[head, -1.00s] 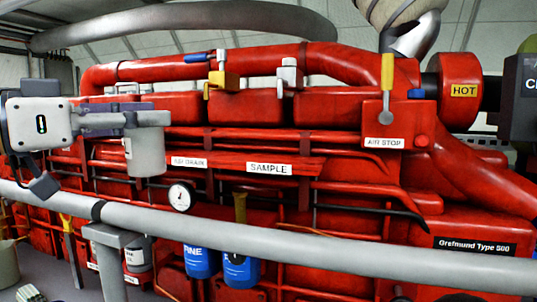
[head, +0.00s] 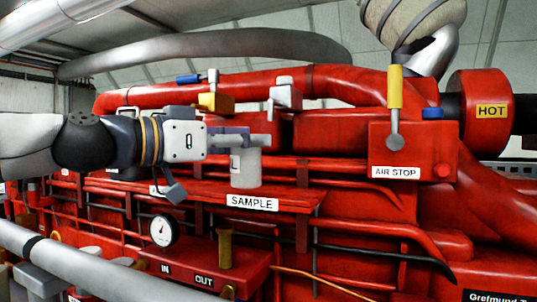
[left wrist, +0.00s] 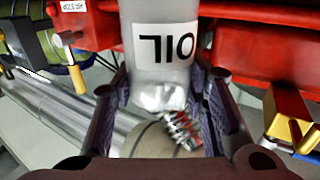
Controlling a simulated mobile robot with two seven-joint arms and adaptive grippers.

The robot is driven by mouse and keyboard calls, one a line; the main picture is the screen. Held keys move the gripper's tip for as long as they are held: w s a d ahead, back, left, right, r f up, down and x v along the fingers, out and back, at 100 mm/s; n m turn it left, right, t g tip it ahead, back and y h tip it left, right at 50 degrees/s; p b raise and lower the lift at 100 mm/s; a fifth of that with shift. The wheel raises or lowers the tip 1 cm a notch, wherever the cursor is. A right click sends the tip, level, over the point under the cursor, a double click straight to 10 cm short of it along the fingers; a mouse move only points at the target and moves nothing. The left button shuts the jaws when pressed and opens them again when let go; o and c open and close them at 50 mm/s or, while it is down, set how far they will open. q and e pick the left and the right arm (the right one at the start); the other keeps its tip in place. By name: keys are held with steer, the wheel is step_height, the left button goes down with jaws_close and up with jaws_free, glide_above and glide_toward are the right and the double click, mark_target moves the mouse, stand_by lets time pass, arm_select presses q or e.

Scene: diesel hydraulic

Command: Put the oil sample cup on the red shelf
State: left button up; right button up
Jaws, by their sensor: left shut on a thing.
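The oil sample cup (head: 246,168) is a pale grey cylinder, upright, at the tip of my left gripper (head: 240,139). My left gripper is shut on it near its top. In the left wrist view the cup (left wrist: 160,40) shows between the two dark fingers (left wrist: 160,98), with its OIL label upside down. The red shelf (head: 208,196) carries a SAMPLE label on its front edge. The cup's base appears just above the shelf, behind that label; I cannot tell whether it touches. My right gripper is not in view.
A red box with an AIR STOP label (head: 396,172) and yellow-handled lever stands to the right. A grey rail (head: 75,262) crosses the lower left front. A gauge (head: 163,230) hangs below the shelf. The shelf top around the cup looks clear.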

arm_select(q)
steer(key=x, duration=0.5)
steer(key=shift+w+d, duration=0.15)
steer(key=shift+d, duration=0.05)
steer(key=shift+w+d+f, duration=0.1)
steer(key=shift+f, duration=0.85)
steer(key=o, duration=1)
steer(key=shift+o, duration=0.3)
steer(key=shift+r, duration=0.1)
